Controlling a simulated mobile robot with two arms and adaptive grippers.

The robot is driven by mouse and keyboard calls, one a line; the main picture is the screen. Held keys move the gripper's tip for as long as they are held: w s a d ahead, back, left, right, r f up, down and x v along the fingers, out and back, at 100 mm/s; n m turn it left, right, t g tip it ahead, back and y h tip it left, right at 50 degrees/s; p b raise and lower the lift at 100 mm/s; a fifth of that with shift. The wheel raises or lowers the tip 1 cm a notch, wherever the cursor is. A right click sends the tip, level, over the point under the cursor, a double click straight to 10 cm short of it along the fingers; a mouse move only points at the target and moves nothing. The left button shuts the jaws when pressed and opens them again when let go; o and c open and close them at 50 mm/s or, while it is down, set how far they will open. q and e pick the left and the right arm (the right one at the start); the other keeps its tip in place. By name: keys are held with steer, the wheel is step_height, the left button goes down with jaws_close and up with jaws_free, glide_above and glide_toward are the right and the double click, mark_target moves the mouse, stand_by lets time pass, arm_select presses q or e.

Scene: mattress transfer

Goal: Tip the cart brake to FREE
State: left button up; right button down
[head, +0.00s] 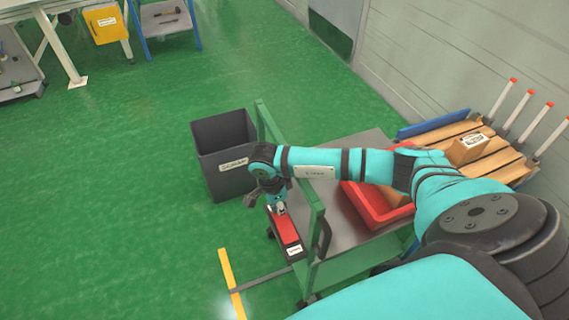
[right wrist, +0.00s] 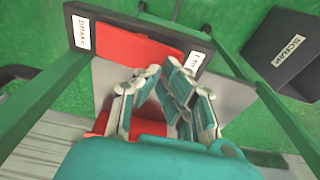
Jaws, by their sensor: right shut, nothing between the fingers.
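The cart brake is a red rocker pedal (head: 285,228) in a dark housing, low on the outer left side of the green-framed cart (head: 312,240). The red pedal (right wrist: 125,44) also shows in the right wrist view, with a white label at each end. My right gripper (head: 277,207) is shut and empty, at the far end of the pedal in the head view. In the right wrist view its fingertips (right wrist: 163,70) overlap the pedal's edge near the right-hand label. I cannot tell whether they touch. My left gripper is out of view.
A grey scrap bin (head: 224,160) stands close behind the brake. A red crate (head: 372,207) sits on the cart's grey top. A slatted wooden pallet (head: 488,160) carrying a box (head: 467,149) lies beyond the cart. The green floor to the left is clear.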

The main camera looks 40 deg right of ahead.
steer(key=shift+f+b, duration=0.9)
steer(key=shift+f, duration=0.15)
steer(key=shift+r, duration=0.1)
stand_by(0.3)
steer(key=shift+r+p, duration=2.4)
steer(key=shift+r, duration=1.05)
